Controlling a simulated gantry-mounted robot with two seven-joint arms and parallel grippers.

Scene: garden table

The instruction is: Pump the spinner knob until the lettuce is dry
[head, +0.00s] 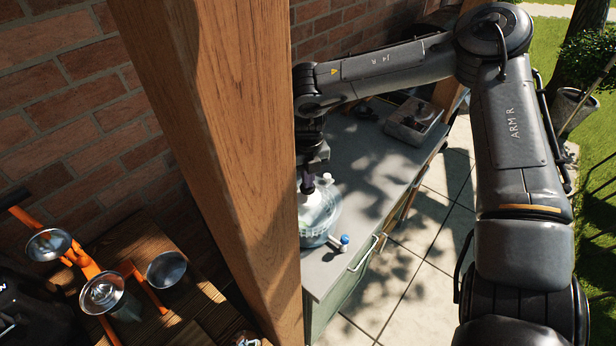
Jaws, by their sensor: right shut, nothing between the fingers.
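The salad spinner (316,220) is a clear, rounded bowl with a pale lid on the grey-green counter (372,160). A wooden post hides its left part. My right gripper (307,184) points down over the lid, beside the post's edge. Its fingers are shut with nothing between them. The knob cannot be made out under the fingers, and I cannot tell whether they touch it. Lettuce inside the bowl cannot be made out. My left gripper is not in view.
The thick wooden post (225,150) stands just left of the spinner. A small blue-and-white piece (344,241) is at the spinner's right. A grey tray (414,125) sits farther back. Metal cups (102,291) on orange supports stand at lower left. The middle of the counter is clear.

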